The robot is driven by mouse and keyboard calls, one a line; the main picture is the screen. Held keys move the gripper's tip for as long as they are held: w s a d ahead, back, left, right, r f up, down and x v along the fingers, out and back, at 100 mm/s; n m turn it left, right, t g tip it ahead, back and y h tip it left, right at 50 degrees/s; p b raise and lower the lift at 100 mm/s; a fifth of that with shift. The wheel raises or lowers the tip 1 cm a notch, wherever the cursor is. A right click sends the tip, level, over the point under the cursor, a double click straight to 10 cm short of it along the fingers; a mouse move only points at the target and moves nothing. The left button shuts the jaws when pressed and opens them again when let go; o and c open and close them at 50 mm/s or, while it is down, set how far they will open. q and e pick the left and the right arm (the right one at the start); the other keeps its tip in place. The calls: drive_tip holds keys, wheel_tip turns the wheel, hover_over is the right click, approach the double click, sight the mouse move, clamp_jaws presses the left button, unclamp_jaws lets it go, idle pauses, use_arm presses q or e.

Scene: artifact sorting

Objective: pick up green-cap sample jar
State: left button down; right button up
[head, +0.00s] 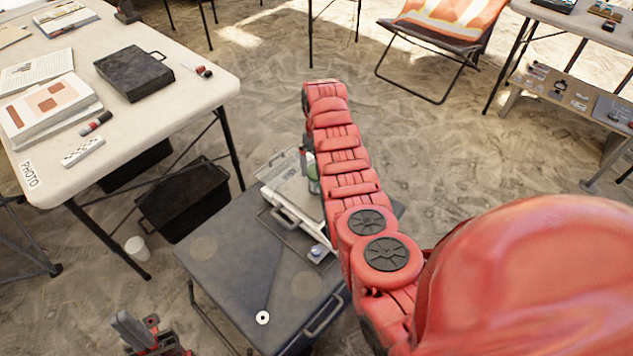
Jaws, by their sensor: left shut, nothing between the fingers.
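A small jar with green on it (313,182) stands in a light tray (283,208) on the dark folding table, just left of my right arm. The arm hides part of it, and its cap is too small to make out clearly. My right arm reaches over the tray from the right. Its gripper is mostly hidden behind the arm near the jar, so I cannot see its fingers or whether it holds anything. My left gripper (130,328) is at the bottom left, shut and empty, beside the dark table and away from the jar.
The dark table (225,270) has a white ring-shaped piece (262,317) near its front. A white table (150,112) with books and a black case (131,73) stands at the left. A white cup (137,248) and a black crate (183,205) are on the sandy floor.

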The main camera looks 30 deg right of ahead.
drive_tip(key=shift+f, duration=1.2)
drive_tip(key=f+b, duration=0.1)
drive_tip(key=f, duration=0.3)
drive_tip(key=shift+a+f+b, duration=0.2)
drive_tip(key=shift+f+b, duration=0.15)
drive_tip(key=shift+r, duration=0.1)
